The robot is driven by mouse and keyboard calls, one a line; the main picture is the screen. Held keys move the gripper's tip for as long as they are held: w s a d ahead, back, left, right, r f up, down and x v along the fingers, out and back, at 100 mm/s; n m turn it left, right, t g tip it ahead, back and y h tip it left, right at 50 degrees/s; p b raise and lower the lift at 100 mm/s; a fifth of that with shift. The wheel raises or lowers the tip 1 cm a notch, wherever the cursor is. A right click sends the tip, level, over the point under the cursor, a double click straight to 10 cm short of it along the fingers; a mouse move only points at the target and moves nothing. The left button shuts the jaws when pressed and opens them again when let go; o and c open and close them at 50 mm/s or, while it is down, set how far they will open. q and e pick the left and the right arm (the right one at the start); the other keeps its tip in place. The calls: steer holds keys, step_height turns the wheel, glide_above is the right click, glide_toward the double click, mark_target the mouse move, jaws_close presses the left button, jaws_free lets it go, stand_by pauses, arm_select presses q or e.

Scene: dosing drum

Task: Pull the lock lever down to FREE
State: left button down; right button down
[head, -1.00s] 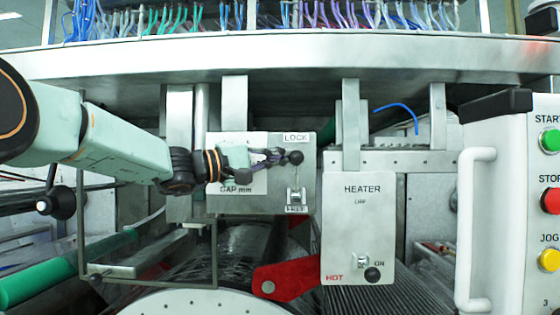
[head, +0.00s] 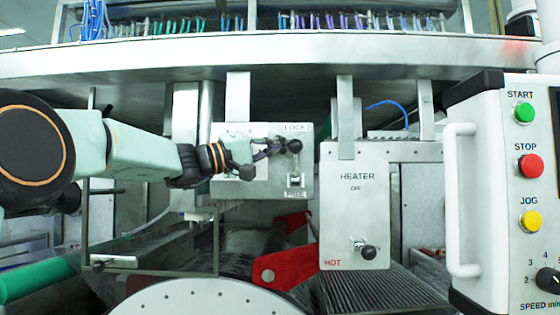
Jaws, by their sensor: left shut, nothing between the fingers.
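The lock lever (head: 295,146) has a black ball knob and stands up near the word LOCK on a grey metal plate (head: 225,188). Its bright pivot bracket (head: 295,181) sits lower on the plate. The FREE label below the bracket is not readable. My left gripper (head: 281,147) comes in from the left across the plate. Its dark fingers are shut and empty, with the tips right beside the knob on its left; I cannot tell whether they touch it. The gripper hides part of the plate's lettering. My right gripper is not in view.
Right of the plate hangs the HEATER panel (head: 355,215) with its own black-knobbed lever (head: 367,251). Further right is a white control box with START, STOP and JOG buttons (head: 530,221). A red bracket (head: 270,275) and rollers lie below.

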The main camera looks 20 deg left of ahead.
mark_target(295, 150)
arm_select(q)
steer(key=shift+s+d+f+m+g+h+b, duration=0.25)
steer(key=shift+s+f+m+h+b, duration=0.35)
steer(key=shift+m+b, duration=1.1)
steer(key=shift+s+d+f+m+g+h+b, duration=0.2)
steer(key=shift+s+f+m+h+b, duration=0.35)
steer(key=shift+b, duration=2.05)
steer(key=shift+s+d+f+m+g+h+b, duration=0.15)
steer(key=shift+s+f+m+g+h+b, duration=0.45)
steer(key=shift+m+b, duration=1.2)
steer(key=m+h+b, duration=0.1)
steer(key=m, duration=0.1)
steer(key=f+m+g+h+b, duration=0.1)
steer(key=b, duration=0.1)
steer(key=s+f+m+g+h+b, duration=0.1)
steer(key=m+b, duration=0.1)
steer(key=shift+s+d+m+g, duration=0.1)
steer(key=shift+d+m+g, duration=0.05)
steer(key=shift+m+g, duration=0.15)
steer(key=shift+s+f, duration=0.1)
steer(key=shift+s, duration=0.1)
steer(key=shift+f+b, duration=0.2)
steer(key=shift+b, duration=0.1)
